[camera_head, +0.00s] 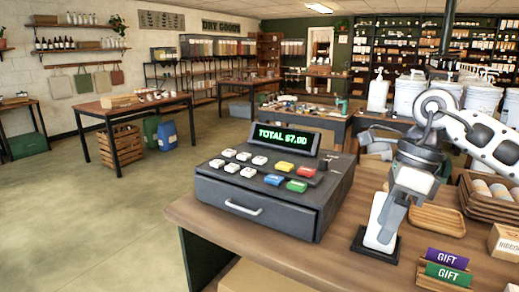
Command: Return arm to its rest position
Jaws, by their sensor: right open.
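My right arm comes in from the right edge, and its right gripper (391,222) points down over the wooden counter (345,270). The gripper is open. It is in front of or beside a white upright device (376,222) on a black base (374,246); I cannot tell whether they touch. My left gripper is not in this view.
A dark cash register (262,208) with a lit green display (286,137) stands left of my gripper. Gift cards (447,258), a wooden tray (437,219) and stacked crates (490,205) are to the right. White pump buckets (483,97) stand behind. Open floor lies left.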

